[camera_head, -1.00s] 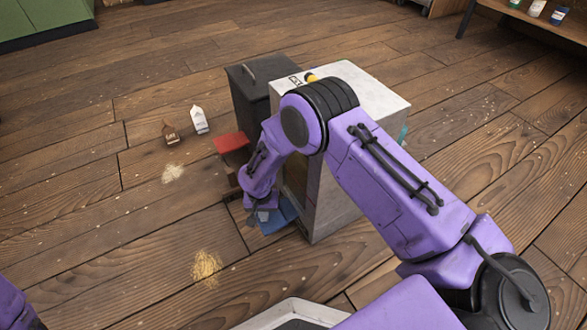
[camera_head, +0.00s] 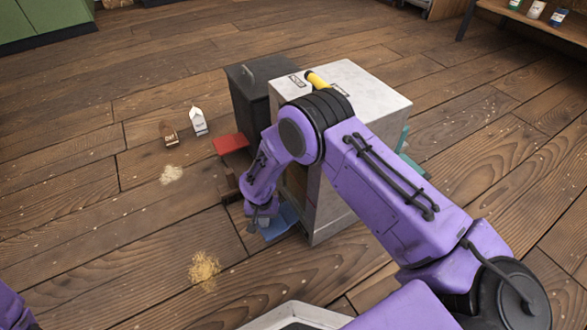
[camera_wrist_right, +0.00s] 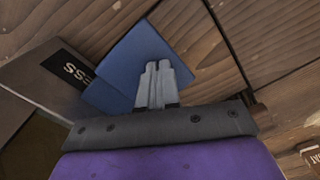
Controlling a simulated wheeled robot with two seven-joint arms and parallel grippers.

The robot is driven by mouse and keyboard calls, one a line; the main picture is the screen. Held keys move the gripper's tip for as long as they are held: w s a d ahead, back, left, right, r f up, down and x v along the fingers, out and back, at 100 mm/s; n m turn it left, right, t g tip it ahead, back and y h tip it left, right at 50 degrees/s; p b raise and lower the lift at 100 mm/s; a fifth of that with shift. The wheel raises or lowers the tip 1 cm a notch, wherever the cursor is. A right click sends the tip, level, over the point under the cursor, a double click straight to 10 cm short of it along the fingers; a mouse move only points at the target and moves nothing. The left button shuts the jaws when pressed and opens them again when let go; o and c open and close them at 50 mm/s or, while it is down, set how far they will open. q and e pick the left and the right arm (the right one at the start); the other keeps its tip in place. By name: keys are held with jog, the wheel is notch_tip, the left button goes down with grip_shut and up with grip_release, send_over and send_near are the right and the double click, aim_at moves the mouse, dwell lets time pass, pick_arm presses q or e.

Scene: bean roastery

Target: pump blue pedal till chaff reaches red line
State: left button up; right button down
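The blue pedal (camera_head: 281,222) sticks out low at the front of a pale machine cabinet (camera_head: 385,93). It also shows in the right wrist view (camera_wrist_right: 140,52) as a blue plate. My right gripper (camera_head: 264,222) is at the pedal; in the right wrist view its two fingers (camera_wrist_right: 158,72) are together, over the plate, with nothing between them. Whether the fingertips touch the plate is hard to tell. My arm hides part of the cabinet front. No chaff level or red line can be made out. My left gripper is out of view.
A red pedal (camera_head: 230,143) sits left of the cabinet, by a dark bin (camera_head: 247,92). A white carton (camera_head: 198,122) and a small brown object (camera_head: 169,134) stand on the floor. Chaff-like piles (camera_head: 204,268) lie on the boards. The left floor is mostly clear.

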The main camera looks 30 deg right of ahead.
jog(key=shift+s, duration=0.1)
notch_tip(320, 180, up, 9)
jog(key=p, duration=0.8)
jog(key=shift+p, duration=0.35)
